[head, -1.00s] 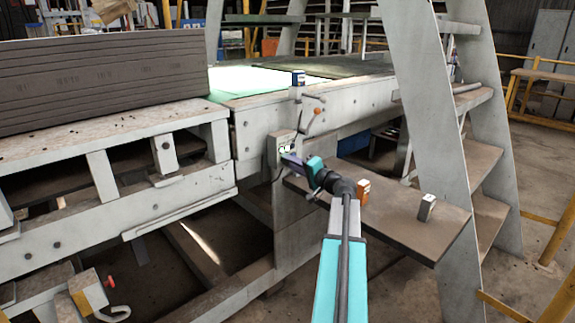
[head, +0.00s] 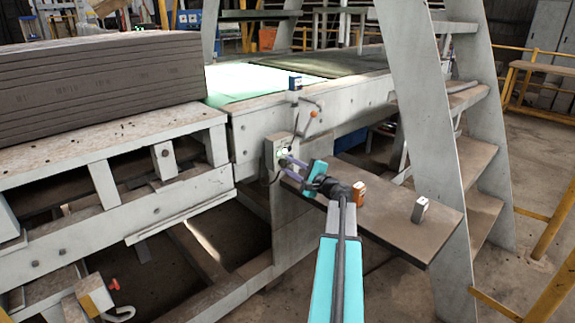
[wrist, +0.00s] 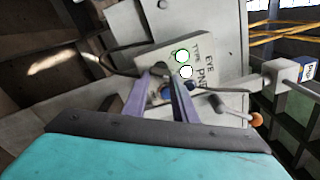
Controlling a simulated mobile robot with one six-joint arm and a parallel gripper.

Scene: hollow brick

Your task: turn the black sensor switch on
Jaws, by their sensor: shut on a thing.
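A pale control box (head: 271,153) is fixed to the end of the machine frame. In the wrist view, the box face (wrist: 215,65) has dark lettering and two bright round lights (wrist: 183,56), at least one ringed green. My gripper (head: 286,160) is at the front of this box, its two purple fingers reaching to the face beside the lights. The wrist view shows the fingertips (wrist: 165,76) close to the face and slightly apart, shut on the small black switch, which they mostly hide. A bluish round part (wrist: 167,92) shows between the fingers.
An orange box (head: 359,191) and a pale box (head: 420,209) stand on the step (head: 395,220) below my arm. A lever with an orange knob (head: 313,114) is above the control box. A grey slab stack (head: 100,85) is at left.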

